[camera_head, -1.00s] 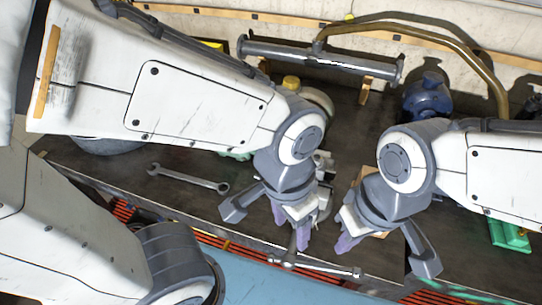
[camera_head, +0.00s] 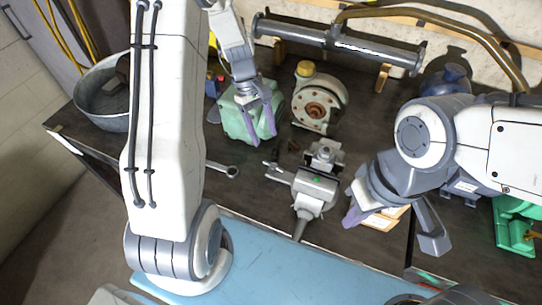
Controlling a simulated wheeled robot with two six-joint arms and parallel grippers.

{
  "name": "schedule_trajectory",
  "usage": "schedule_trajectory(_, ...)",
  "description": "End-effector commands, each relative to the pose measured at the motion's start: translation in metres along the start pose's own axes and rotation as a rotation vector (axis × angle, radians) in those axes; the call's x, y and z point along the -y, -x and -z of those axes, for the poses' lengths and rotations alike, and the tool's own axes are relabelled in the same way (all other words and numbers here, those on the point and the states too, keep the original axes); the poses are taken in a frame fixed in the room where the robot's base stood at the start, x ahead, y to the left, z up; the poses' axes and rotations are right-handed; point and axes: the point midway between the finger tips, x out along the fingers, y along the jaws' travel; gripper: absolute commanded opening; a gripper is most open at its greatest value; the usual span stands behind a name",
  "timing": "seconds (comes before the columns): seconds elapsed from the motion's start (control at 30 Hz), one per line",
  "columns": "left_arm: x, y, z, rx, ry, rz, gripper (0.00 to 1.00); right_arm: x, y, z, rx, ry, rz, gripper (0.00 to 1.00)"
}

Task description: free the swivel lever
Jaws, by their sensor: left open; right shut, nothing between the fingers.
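A grey bench vise (camera_head: 317,187) stands near the bench's front edge, with its screw pointing to the front. A short lever-like bar (camera_head: 279,172) sticks out at its left side; I cannot tell for certain that it is the swivel lever. My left gripper (camera_head: 256,108) is open, its purple fingertips over a pale green housing (camera_head: 236,122) behind and left of the vise. I cannot tell whether they touch it. My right gripper (camera_head: 354,214) is shut and empty, just right of the vise, partly covering a light wooden block (camera_head: 384,220).
A flanged pump (camera_head: 318,100) with a yellow cap stands behind the vise. A grey pipe (camera_head: 335,44) lies at the back. A wrench (camera_head: 225,170) lies left of the vise, a metal tub (camera_head: 100,95) at far left, a green motor (camera_head: 515,222) at right.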

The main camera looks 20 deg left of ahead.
Motion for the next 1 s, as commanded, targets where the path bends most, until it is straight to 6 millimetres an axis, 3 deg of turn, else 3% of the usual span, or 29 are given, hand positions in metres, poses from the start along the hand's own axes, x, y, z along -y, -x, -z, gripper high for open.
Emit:
schedule_trajectory(0.3,0.002,-0.057,-0.002,0.004,-0.002,0.005,0.61,0.001,0.013,0.001,0.000,-0.001,0.000,0.00)
schedule_trajectory(0.5,0.002,-0.085,-0.002,0.001,-0.003,0.004,0.61,0.001,0.017,0.001,0.000,0.000,0.000,0.00)
schedule_trajectory(0.9,0.002,-0.095,-0.001,-0.002,-0.005,0.002,0.61,0.001,0.018,0.001,0.000,0.000,0.000,0.00)
schedule_trajectory(0.93,0.002,-0.095,-0.001,-0.002,-0.005,0.002,0.57,0.001,0.018,0.001,0.000,0.000,0.000,0.00)
schedule_trajectory(1.0,0.002,-0.095,-0.001,-0.002,-0.005,0.002,0.31,0.001,0.018,0.001,0.000,0.000,0.000,0.00)
